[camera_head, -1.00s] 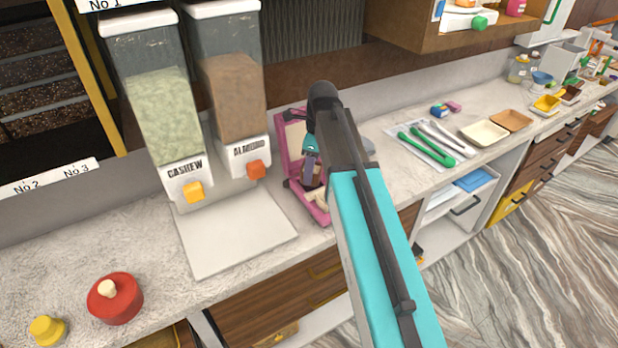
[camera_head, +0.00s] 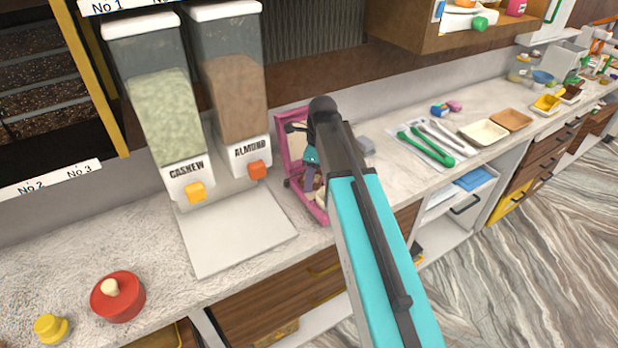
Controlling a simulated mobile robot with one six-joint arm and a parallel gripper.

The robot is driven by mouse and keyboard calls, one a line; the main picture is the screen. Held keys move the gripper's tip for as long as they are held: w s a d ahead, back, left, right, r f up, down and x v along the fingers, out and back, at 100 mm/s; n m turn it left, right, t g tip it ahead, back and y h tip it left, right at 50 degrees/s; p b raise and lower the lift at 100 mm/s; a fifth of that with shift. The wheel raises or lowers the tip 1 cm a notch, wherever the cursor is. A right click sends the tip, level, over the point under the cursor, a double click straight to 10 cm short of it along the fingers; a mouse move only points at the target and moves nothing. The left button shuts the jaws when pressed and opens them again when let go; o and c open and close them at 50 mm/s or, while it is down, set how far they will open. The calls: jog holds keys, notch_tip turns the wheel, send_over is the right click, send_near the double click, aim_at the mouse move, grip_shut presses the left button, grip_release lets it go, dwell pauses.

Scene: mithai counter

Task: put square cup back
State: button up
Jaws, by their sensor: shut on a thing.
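My gripper (camera_head: 309,178) is at the end of my teal and black arm, over a pink-framed holder (camera_head: 282,125) on the counter to the right of the almond dispenser. The arm hides much of the holder and most of the gripper. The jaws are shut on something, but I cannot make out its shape. I cannot pick out the square cup clearly. Small brown and cream things (camera_head: 320,197) show low in the holder, close to the gripper.
The cashew dispenser (camera_head: 150,110) and almond dispenser (camera_head: 232,95) stand left of the holder, with a white board (camera_head: 235,232) before them. A red lidded pot (camera_head: 118,298) is at front left. Green tongs (camera_head: 425,147) and trays (camera_head: 484,132) lie to the right.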

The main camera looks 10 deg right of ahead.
jog(key=shift+f, duration=0.1)
jog(key=o, duration=0.9)
notch_tip(320, 180, up, 12)
jog(key=d+b, duration=0.1)
jog(key=b, duration=0.1)
jog(key=shift+s, duration=0.4)
jog(key=shift+d, duration=0.1)
dwell(0.5)
